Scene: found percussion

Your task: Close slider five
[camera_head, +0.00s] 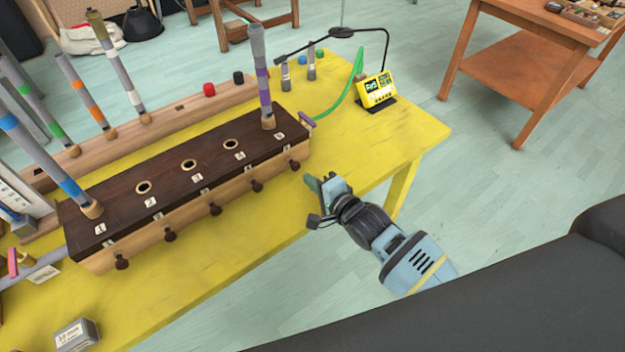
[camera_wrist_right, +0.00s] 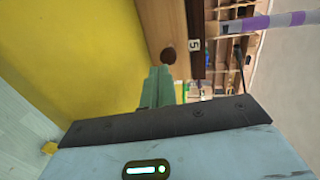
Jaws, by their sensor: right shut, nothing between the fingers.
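The long wooden box (camera_head: 140,209) with a dark top stands on the yellow table. Dark round knobs line its front face. The knob of slider five (camera_head: 294,163) is the rightmost, below the label 5 (camera_head: 281,135). In the right wrist view this knob (camera_wrist_right: 168,56) is just beyond the fingertips, with the label 5 (camera_wrist_right: 194,44) beside it. My right gripper (camera_head: 310,181) is shut and empty, its green fingers a short way in front of the knob. Contact cannot be made out. My left gripper is not in view. How far slider five is out is hard to tell.
A grey tube with a purple band (camera_head: 262,85) stands upright at position five. A blue-banded tube (camera_head: 45,155) stands at position one. A yellow device (camera_head: 376,90) and green hose (camera_head: 352,78) are at the back right. The table (camera_head: 375,140) is clear right of the box.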

